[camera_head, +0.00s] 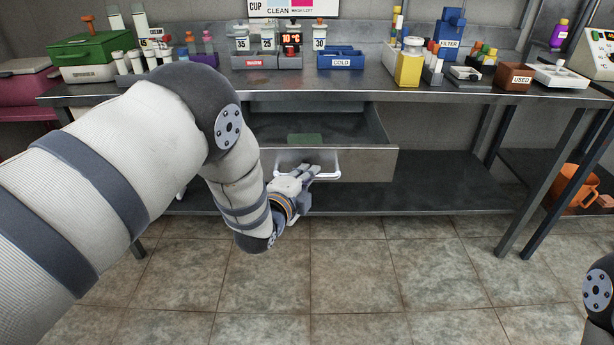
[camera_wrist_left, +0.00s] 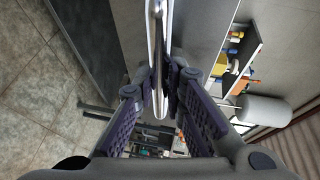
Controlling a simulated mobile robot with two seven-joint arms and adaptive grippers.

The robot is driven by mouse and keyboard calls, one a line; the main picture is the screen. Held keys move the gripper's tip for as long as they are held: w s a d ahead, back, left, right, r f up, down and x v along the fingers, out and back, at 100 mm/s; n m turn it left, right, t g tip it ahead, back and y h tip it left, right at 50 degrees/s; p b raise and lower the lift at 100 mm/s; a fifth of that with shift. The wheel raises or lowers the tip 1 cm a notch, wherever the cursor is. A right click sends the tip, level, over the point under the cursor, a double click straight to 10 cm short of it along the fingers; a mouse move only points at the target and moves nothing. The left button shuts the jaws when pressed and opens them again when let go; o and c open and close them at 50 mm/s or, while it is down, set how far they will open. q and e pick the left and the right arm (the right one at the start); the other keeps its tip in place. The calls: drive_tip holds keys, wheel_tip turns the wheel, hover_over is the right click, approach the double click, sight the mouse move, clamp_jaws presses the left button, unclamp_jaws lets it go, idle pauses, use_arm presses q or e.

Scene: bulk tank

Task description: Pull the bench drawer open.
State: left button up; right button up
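The bench drawer (camera_head: 378,162) stands out from under the bench top, and its inside shows with a flat green item (camera_head: 305,139) in it. A pale bar handle (camera_head: 325,176) runs along its front. My left gripper (camera_head: 308,172) is at this handle. In the left wrist view the handle (camera_wrist_left: 158,50) passes between the two fingers of my left gripper (camera_wrist_left: 161,82), which close on it from both sides. My left arm hides the drawer's left part. My right gripper is out of view.
The bench top (camera_head: 350,96) carries racks, a blue tray (camera_head: 341,60), a yellow container (camera_head: 409,66) and a brown box (camera_head: 514,78). A lower shelf (camera_head: 430,190) lies beneath the drawer. The tiled floor (camera_head: 390,270) in front is clear. An orange bucket (camera_head: 574,185) is at right.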

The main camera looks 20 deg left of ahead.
use_arm(q)
drive_tip(key=shift+o, duration=0.4)
drive_tip(key=shift+s, duration=0.1)
drive_tip(key=v, duration=1.2)
drive_tip(key=s+a+f+n+g+y+p, duration=0.1)
drive_tip(key=s+a+f+n+g, duration=0.1)
drive_tip(key=s+f+n+g, duration=0.5)
drive_tip(key=s+a+f+n+g+y+p, duration=0.1)
drive_tip(key=s+a+f+n+g, duration=0.15)
drive_tip(key=s+f, duration=0.9)
drive_tip(key=s+r+n+g, duration=0.1)
drive_tip(key=s+n+g, duration=0.8)
drive_tip(key=s, duration=1.7)
drive_tip(key=shift+s+d+p, duration=0.25)
drive_tip(key=shift+p, duration=0.15)
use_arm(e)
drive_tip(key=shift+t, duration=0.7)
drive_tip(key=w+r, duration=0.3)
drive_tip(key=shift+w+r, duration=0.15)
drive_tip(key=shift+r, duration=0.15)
